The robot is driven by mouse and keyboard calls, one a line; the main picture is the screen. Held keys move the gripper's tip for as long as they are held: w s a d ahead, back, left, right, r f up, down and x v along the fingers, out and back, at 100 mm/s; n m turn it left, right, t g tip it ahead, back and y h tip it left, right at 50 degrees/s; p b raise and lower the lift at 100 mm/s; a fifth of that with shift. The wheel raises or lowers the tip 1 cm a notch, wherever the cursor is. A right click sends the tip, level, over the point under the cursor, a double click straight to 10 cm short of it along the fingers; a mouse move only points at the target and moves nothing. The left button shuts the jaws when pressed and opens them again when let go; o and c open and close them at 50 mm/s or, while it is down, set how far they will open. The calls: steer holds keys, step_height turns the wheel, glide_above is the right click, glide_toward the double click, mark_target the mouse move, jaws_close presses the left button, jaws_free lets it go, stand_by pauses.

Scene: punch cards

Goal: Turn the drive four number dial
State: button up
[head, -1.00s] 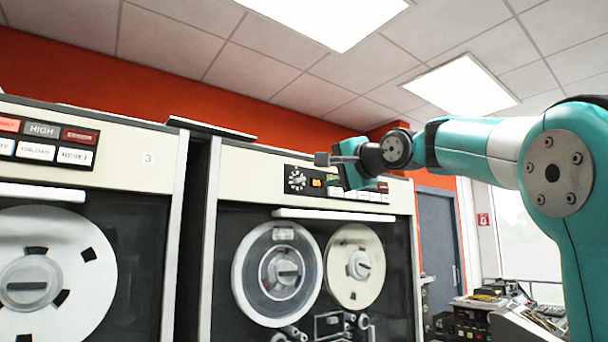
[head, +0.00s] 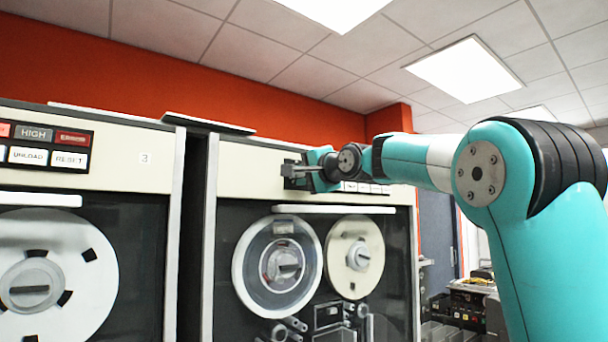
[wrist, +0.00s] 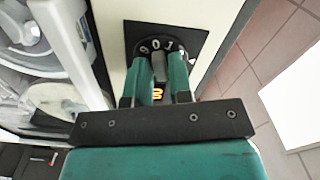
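The drive four number dial (wrist: 160,68) shows in the wrist view on a black panel, with white digits including 0 and 1 around its top edge. My gripper (wrist: 161,62) is right at the dial, its two teal fingers apart, one on each side of the dial's grey grip. I cannot tell whether either finger touches it. An orange lit digit (wrist: 157,93) shows between the fingers below the dial. In the head view my gripper (head: 290,172) is at the upper panel of the right-hand tape drive (head: 232,180) and hides the dial there.
The drive's white buttons (head: 362,188) are just right of my gripper, with a pale ledge (head: 330,209) below. Two tape reels (head: 277,266) sit under it. Drive 3 (head: 120,165) stands to the left.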

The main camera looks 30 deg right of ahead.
jaws_close()
steer(key=shift+f+n, duration=0.1)
steer(key=shift+n, duration=0.2)
